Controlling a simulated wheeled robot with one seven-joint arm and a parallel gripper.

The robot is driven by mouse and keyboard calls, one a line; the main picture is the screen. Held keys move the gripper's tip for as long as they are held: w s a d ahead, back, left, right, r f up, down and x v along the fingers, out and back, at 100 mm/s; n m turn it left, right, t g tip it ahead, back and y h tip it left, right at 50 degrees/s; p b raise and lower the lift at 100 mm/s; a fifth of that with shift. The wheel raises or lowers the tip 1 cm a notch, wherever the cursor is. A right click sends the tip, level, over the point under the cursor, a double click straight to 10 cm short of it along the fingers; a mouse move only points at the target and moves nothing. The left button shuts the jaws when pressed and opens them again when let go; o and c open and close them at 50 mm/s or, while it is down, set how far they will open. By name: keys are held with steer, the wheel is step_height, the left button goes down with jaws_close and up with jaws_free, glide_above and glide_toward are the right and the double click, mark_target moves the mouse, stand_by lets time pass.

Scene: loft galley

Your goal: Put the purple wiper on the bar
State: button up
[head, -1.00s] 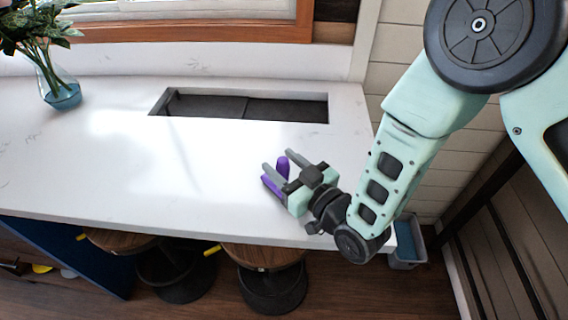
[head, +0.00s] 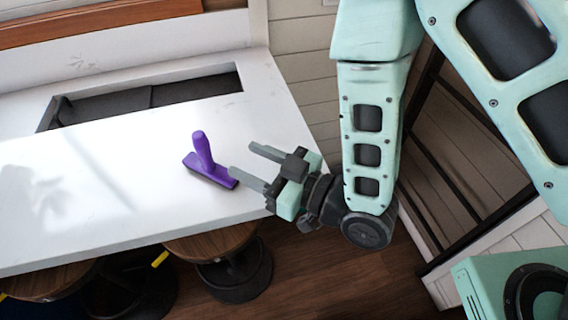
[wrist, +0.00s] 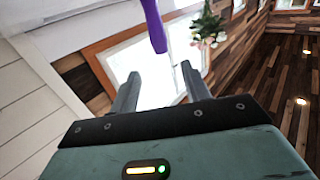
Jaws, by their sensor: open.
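The purple wiper (head: 203,154) stands on the white bar top (head: 110,190), near its right end. Its wide head rests flat on the surface and its handle points up. My gripper (head: 242,160) is open and empty, just right of the wiper, with its fingers pointing toward it and a small gap between. In the wrist view the purple handle (wrist: 153,24) shows at the top, beyond the open fingertips (wrist: 160,72).
A dark rectangular recess (head: 145,98) is cut into the bar top behind the wiper. Stools (head: 212,243) stand under the front edge. A panelled wall (head: 303,95) is behind the right end. The bar top left of the wiper is clear.

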steer(key=s+d+r+m+g+h, duration=0.2)
steer(key=s+d+r+g+h, duration=0.1)
steer(key=d+h, duration=0.4)
steer(key=s+d+r+m+g+h, duration=0.1)
steer(key=s+d+r+g+h, duration=0.3)
steer(key=d, duration=0.6)
steer(key=s+g+h, duration=0.2)
steer(key=s+h, duration=0.1)
steer(key=shift+s+d+m+h, duration=0.35)
steer(key=shift+m+h, duration=0.05)
step_height(320, 180, down, 6)
steer(key=b, duration=0.6)
